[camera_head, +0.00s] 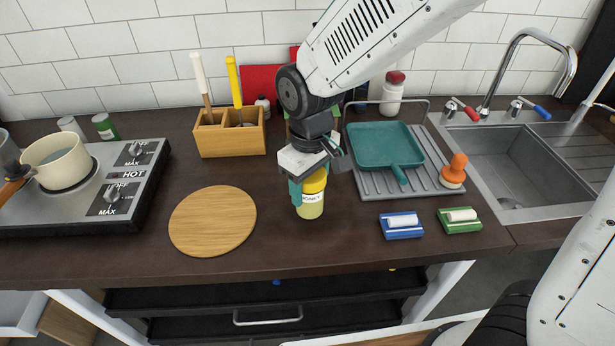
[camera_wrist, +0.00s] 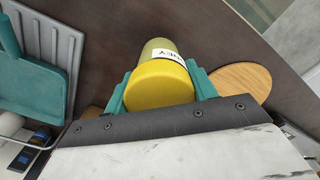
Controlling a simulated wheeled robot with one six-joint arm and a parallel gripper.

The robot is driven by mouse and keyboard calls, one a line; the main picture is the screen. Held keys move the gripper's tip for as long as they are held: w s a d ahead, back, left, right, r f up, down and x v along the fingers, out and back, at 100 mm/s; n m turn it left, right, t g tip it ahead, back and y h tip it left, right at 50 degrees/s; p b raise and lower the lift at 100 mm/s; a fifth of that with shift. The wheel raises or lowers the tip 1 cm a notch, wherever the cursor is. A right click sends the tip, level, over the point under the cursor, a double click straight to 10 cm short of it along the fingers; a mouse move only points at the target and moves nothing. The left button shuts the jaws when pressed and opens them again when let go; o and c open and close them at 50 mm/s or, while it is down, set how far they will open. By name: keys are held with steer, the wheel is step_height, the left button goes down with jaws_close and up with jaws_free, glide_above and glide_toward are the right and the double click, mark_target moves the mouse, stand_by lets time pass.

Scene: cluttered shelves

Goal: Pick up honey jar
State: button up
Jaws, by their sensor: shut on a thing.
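The honey jar (camera_head: 311,203) has a yellow lid and a pale yellow body with a white label. It is upright on or just above the dark counter; I cannot tell whether its base touches. My gripper (camera_head: 309,187) comes down from above, with its teal fingers shut on the jar around the lid. In the wrist view, the honey jar (camera_wrist: 158,78) sits between the two teal fingertips of my gripper (camera_wrist: 160,88). Part of the lid is hidden by the gripper body.
A round wooden board (camera_head: 212,221) lies left of the jar. A teal pan (camera_head: 385,147) on a grey drainer is to the right, with blue (camera_head: 401,226) and green (camera_head: 460,220) sponge holders in front. A wooden utensil box (camera_head: 230,136) stands behind. A stove (camera_head: 100,205) is far left, a sink (camera_head: 530,165) right.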

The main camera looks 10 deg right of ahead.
steer(key=s+d+r, duration=0.1)
steer(key=s, duration=1.2)
steer(key=shift+d+r, duration=0.15)
steer(key=shift+s, duration=0.1)
